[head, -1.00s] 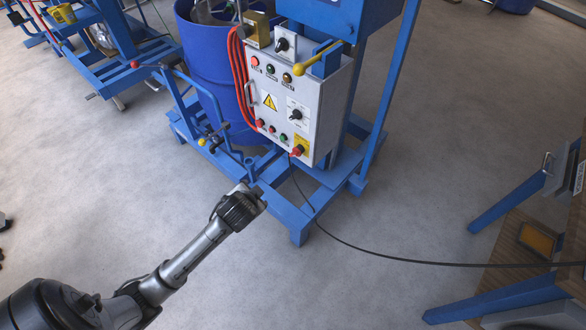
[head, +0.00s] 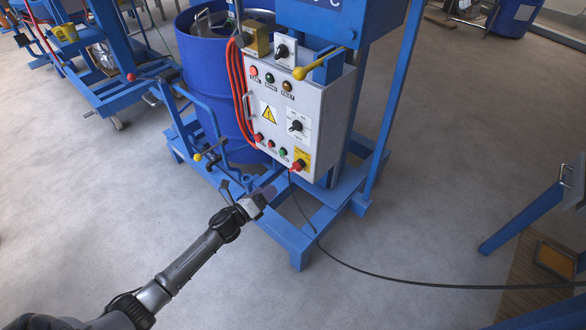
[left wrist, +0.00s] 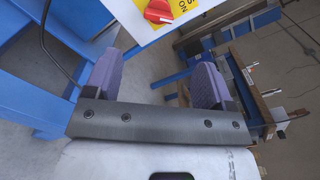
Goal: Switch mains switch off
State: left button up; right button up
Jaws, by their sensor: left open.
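The mains switch (head: 299,164) is a red rotary knob on a yellow plate. It sits at the lower right corner of the light grey control panel (head: 282,112). In the left wrist view the red knob (left wrist: 158,11) is at the top edge, beside lettering that reads "ON" in part. My left gripper (head: 263,194) is below and left of the switch in the head view, apart from it. Its two purple-grey fingers (left wrist: 156,75) are spread, with nothing between them. My right gripper is not in view.
The panel is mounted on a blue frame (head: 297,240) with a blue drum (head: 205,75) behind it. A yellow-knobbed lever (head: 300,73) juts out above the panel. A black cable (head: 400,283) runs across the floor to the right. Open floor (head: 130,240) lies at left.

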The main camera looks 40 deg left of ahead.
aim_at(292, 169)
pick_arm(q)
jog(key=w+b, duration=0.2)
jog(key=w, duration=0.4)
jog(key=w+b, duration=0.2)
jog(key=w, duration=0.3)
jog(key=shift+w+d+f, duration=0.1)
jog(key=shift+w+d, duration=0.1)
jog(key=shift+w, duration=0.2)
jog(key=shift+w+b, duration=0.55)
jog(key=shift+w, duration=0.4)
jog(key=shift+c, duration=0.2)
jog(key=c, duration=0.9)
